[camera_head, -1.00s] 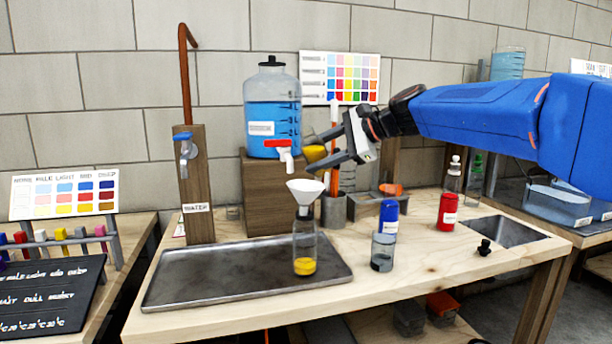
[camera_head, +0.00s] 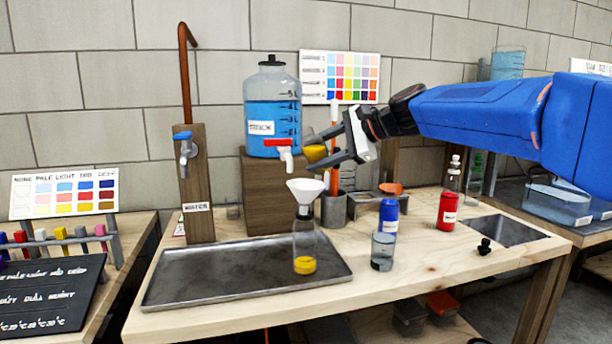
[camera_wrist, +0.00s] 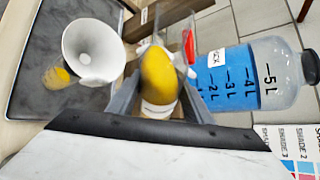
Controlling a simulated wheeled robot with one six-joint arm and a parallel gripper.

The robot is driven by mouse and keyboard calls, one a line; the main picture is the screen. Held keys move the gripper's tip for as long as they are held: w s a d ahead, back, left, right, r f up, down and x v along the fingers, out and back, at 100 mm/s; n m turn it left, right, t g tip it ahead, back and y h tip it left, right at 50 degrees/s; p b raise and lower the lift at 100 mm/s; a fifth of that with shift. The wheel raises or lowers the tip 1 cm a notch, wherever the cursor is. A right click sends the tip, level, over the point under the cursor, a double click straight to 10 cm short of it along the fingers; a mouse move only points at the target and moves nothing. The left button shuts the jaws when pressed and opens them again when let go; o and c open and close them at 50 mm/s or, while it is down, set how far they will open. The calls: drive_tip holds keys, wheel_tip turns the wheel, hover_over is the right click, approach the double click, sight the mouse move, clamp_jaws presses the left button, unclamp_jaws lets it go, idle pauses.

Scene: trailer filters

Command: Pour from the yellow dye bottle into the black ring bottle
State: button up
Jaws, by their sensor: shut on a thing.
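My gripper (camera_head: 318,150) is shut on the yellow dye bottle (camera_head: 314,154) and holds it tilted in the air, above and slightly right of the white funnel (camera_head: 305,189). In the wrist view the yellow bottle (camera_wrist: 158,78) lies between my fingers, with the funnel (camera_wrist: 92,48) to its left. The funnel sits in the mouth of the clear black ring bottle (camera_head: 304,241), which stands upright on the metal tray. The black ring shows at its neck. Yellow liquid (camera_head: 304,265) covers its bottom. I see no falling stream.
A large jug of blue liquid (camera_head: 272,118) with a red tap stands on a wooden block behind.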

drive_tip(key=shift+w+n, duration=0.15)
drive_tip(key=shift+n, duration=0.15)
idle(0.8)
drive_tip(key=shift+w+d+f+n+t+p, duration=0.15)
drive_tip(key=shift+f+n+t+p, duration=0.15)
drive_tip(key=shift+f, duration=0.45)
drive_tip(key=shift+w+a+f+n+t+p, duration=0.1)
drive_tip(key=shift+f+n+t+p, duration=0.1)
drive_tip(key=shift+f+t+p, duration=0.4)
idle(1.1)
drive_tip(key=shift+w+d+r+n+t+p, duration=0.1)
drive_tip(key=shift+w+r+n+t+p, duration=0.15)
drive_tip(key=shift+r+n, duration=0.25)
drive_tip(key=shift+w+d+r+n+t+p, duration=0.15)
drive_tip(key=shift+r+n+t, duration=0.1)
drive_tip(key=shift+r+n, duration=0.25)
idle(3.2)
